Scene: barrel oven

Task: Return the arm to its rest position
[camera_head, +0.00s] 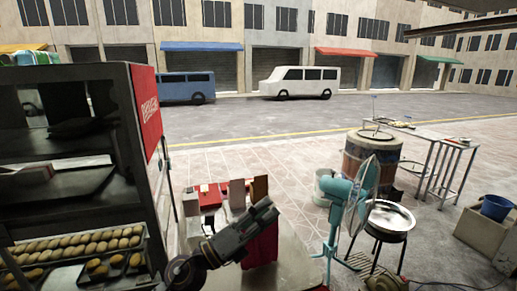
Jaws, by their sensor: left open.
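My left gripper (265,211) shows at the lower middle, its dark arm rising from the bottom left. It points up and right, and its jaws are open with nothing visible between them. It is in front of a red-covered stand (262,247), which it partly hides. The barrel oven (368,158), a brown drum with a metal top, stands well to the right and farther away. My right gripper is not in view.
A dark shelf rack (150,190) with trays of buns (75,245) fills the left. A teal fan (340,190) and a metal basin on a stool (390,216) stand right of the gripper. A metal table (437,136) and blue bucket (495,207) are farther right. Open paving lies behind.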

